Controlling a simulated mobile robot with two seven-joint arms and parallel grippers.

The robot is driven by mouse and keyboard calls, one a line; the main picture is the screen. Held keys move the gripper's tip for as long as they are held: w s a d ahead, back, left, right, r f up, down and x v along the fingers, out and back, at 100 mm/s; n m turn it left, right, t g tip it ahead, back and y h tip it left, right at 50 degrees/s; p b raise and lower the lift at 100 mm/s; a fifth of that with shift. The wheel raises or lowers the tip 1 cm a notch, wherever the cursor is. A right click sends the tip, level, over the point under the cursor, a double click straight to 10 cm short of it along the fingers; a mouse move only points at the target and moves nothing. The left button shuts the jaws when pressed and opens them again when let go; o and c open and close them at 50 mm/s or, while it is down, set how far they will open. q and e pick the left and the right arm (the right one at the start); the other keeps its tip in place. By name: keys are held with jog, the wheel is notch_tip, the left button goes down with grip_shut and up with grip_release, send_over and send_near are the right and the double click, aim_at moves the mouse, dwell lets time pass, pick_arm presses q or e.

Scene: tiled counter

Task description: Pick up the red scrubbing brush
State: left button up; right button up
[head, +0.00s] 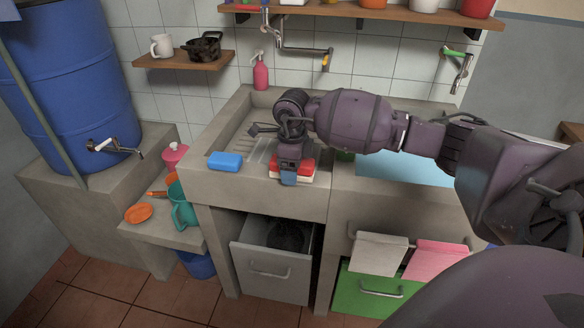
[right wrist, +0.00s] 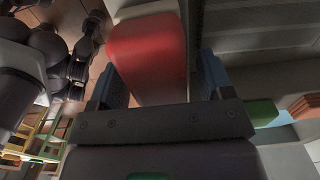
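The red scrubbing brush (head: 306,165) lies at the front edge of the concrete sink counter, with a pale underside. My right gripper (head: 290,178) points down over it and hides part of it in the head view. In the right wrist view the brush (right wrist: 148,55) shows as a red block with a pale end, between my two blue-grey fingers. The fingers are spread apart, with a visible gap on the right side; whether the left finger touches the brush I cannot tell. My left gripper does not show in the head view.
A blue sponge (head: 225,161) lies left of the brush on the ribbed counter. A pink spray bottle (head: 260,74) stands behind, by the tiled wall. A water-filled basin (head: 405,168) is to the right, partly behind my arm. An open grey drawer (head: 268,272) sits below.

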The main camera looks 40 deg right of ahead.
jog(key=c, duration=0.9)
jog(key=shift+r, duration=0.15)
pick_arm(q)
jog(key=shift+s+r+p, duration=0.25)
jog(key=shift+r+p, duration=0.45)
jog(key=shift+p, duration=0.5)
pick_arm(e)
notch_tip(320, 180, up, 20)
jog(key=shift+f, duration=0.15)
